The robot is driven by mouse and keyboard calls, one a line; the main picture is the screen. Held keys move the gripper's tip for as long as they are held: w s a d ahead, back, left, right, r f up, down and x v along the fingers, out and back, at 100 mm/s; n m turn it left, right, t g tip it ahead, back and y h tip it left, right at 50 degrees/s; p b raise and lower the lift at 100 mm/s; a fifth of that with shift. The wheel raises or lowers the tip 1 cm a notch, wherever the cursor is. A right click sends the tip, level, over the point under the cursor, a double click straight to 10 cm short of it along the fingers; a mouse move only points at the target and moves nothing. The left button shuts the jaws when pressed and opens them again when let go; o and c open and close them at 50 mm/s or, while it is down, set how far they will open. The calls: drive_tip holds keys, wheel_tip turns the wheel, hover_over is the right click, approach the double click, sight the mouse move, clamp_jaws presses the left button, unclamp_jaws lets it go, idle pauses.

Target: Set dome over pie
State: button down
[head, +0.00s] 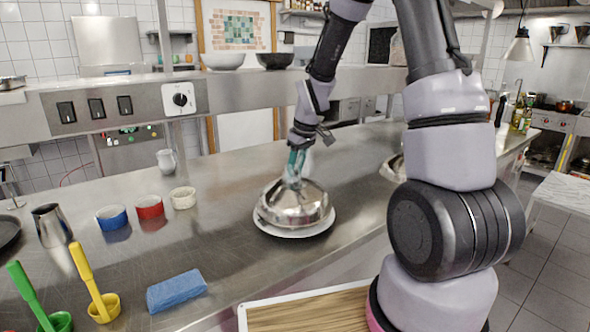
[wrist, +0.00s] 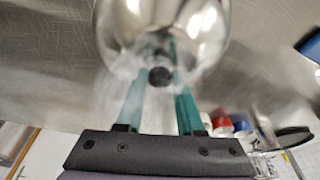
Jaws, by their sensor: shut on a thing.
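A shiny silver dome (head: 295,208) sits at a white plate (head: 268,231) on the steel counter, and its lower edge lies within the plate's rim. I cannot tell whether the edge touches the plate all round. The pie is not visible; anything under the dome is hidden. My gripper (head: 294,173) is above the dome with its teal fingers shut on the top knob. In the wrist view, the dome (wrist: 165,45) fills the upper middle, and the dark knob end (wrist: 160,76) shows between the fingertips of my gripper (wrist: 160,82).
Blue (head: 112,217), red (head: 149,207) and cream (head: 183,198) ramekins stand left of the plate. A blue sponge (head: 177,291) lies front left. A yellow-handled tool (head: 93,285) stands near it. Another shiny metal object (head: 392,168) is partly hidden behind my arm.

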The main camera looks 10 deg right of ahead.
drive_tip(key=shift+f, duration=0.6)
drive_tip(key=c, duration=0.5)
unclamp_jaws()
drive_tip(key=shift+c, duration=0.2)
drive_tip(key=v, duration=1.3)
drive_tip(key=s+d+r+m+t, duration=0.1)
drive_tip(key=s+r+m, duration=0.4)
drive_tip(key=s, duration=0.5)
drive_tip(key=s+d+r+m+t, duration=0.2)
drive_tip(key=s+r+m, duration=0.4)
drive_tip(key=s, duration=0.5)
wheel_tip(320, 180, up, 3)
drive_tip(key=shift+d+f+t, duration=0.25)
drive_tip(key=shift+d+t, duration=0.05)
drive_tip(key=shift+t, duration=0.6)
